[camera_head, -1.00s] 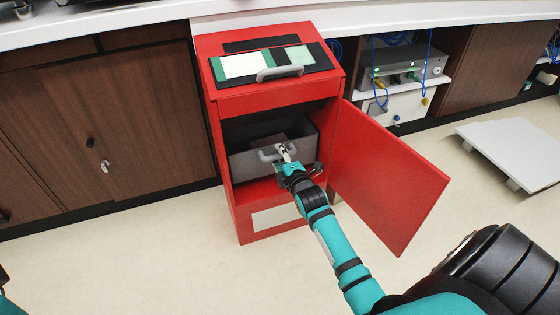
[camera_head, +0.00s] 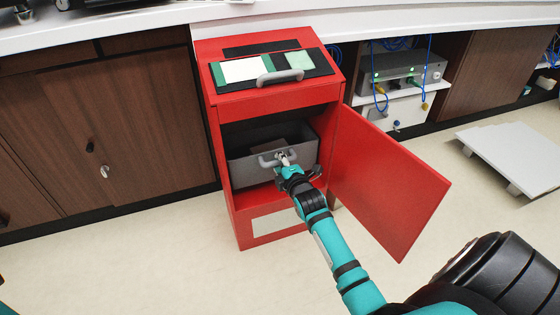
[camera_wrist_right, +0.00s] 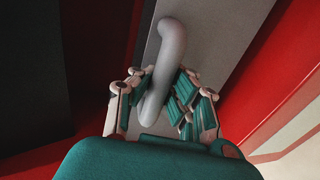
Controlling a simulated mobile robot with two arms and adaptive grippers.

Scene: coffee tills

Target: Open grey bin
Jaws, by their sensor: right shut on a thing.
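The grey bin (camera_head: 246,171) sits inside the red cabinet (camera_head: 272,98), whose front door (camera_head: 385,185) stands swung out to the right. A curved grey handle (camera_head: 268,160) is on the bin's front wall. My right gripper (camera_head: 284,160) reaches in from below and is shut on this handle. In the right wrist view the handle (camera_wrist_right: 172,45) passes between the fingers of the right gripper (camera_wrist_right: 165,98). Part of the bin's front is hidden behind my gripper. My left gripper is not in view.
The open door is close to the right of my right arm. A low white platform (camera_head: 510,150) lies on the floor at the right. Brown cupboards (camera_head: 110,120) stand at the left. The floor (camera_head: 130,250) at front left is clear.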

